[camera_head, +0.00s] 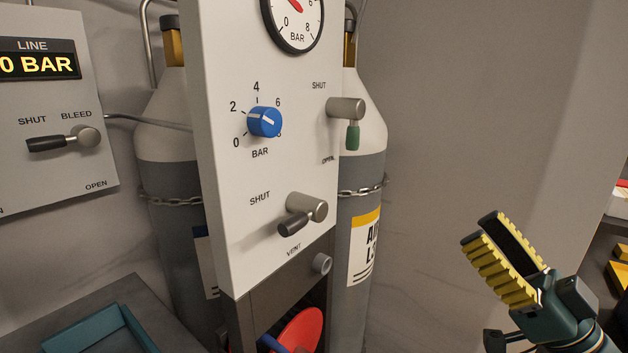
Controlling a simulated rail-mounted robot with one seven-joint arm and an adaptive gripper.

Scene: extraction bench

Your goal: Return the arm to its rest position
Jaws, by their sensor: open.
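My gripper (487,254) is at the lower right, with yellow ribbed fingers pointing up and to the left. Its jaws are open, and I see nothing between them. It is apart from the white valve panel (230,200), with a stretch of bare wall between them in the picture. The rest of my arm runs out of the picture at the lower right edge.
The panel carries a blue knob (264,122), a green-tipped lever (352,136), a dark-tipped vent lever (294,226) and a gauge (294,22). Chained gas cylinders (165,150) stand behind. A bleed panel (50,165) is at left, a teal tray (80,335) below.

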